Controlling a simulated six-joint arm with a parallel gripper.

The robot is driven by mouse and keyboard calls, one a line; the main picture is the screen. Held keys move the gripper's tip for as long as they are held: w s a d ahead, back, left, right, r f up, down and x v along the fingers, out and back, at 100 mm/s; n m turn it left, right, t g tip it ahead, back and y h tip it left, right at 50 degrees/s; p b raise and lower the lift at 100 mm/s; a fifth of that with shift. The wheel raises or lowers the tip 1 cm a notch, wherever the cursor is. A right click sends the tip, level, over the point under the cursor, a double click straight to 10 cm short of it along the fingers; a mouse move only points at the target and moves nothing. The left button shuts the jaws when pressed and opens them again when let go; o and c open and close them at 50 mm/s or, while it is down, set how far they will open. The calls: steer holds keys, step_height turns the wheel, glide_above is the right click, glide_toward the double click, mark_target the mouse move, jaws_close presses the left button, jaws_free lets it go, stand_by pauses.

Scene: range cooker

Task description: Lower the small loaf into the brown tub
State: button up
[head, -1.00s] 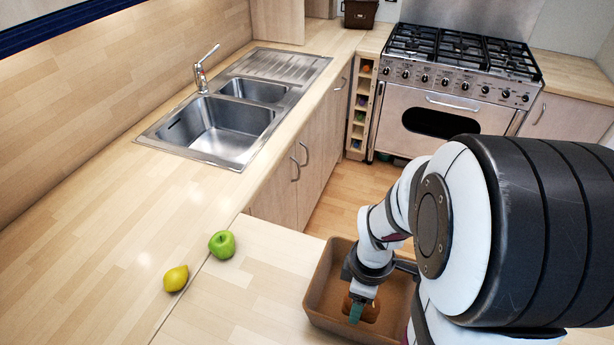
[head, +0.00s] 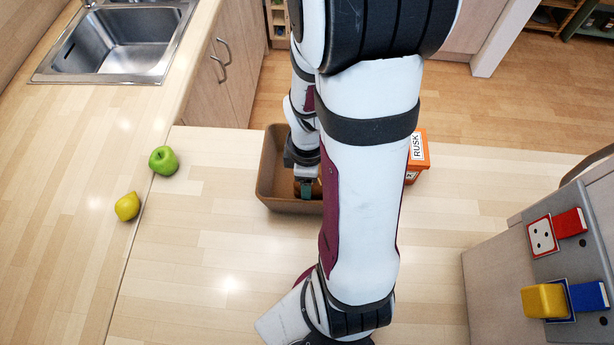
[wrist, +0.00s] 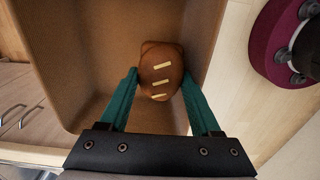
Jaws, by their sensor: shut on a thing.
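The brown tub (head: 267,172) stands on the pale wooden counter, partly hidden behind my arm in the head view. Its inside wall and floor (wrist: 92,45) fill much of the wrist view. The small loaf (wrist: 161,72) is brown with several pale slashes on top. My gripper (wrist: 160,84) has its two teal fingers on either side of the loaf and is shut on it. In the head view my gripper (head: 306,190) is inside the tub's outline, and the loaf is mostly hidden there. I cannot tell whether the loaf touches the tub floor.
A grey panel with coloured blocks (head: 590,240) is at the far right.

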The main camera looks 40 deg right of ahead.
steer(key=o, duration=1.4)
steer(key=shift+o, duration=0.2)
steer(key=shift+r, duration=0.1)
step_height(320, 180, up, 15)
steer(key=s+a+m+y, duration=0.1)
steer(key=s+a+m, duration=0.3)
steer(key=a+m, duration=0.3)
steer(key=s+a+m, duration=0.4)
steer(key=a+m, duration=0.3)
steer(key=a, duration=0.1)
steer(key=shift+m+y, duration=0.3)
steer(key=shift+y, duration=0.1)
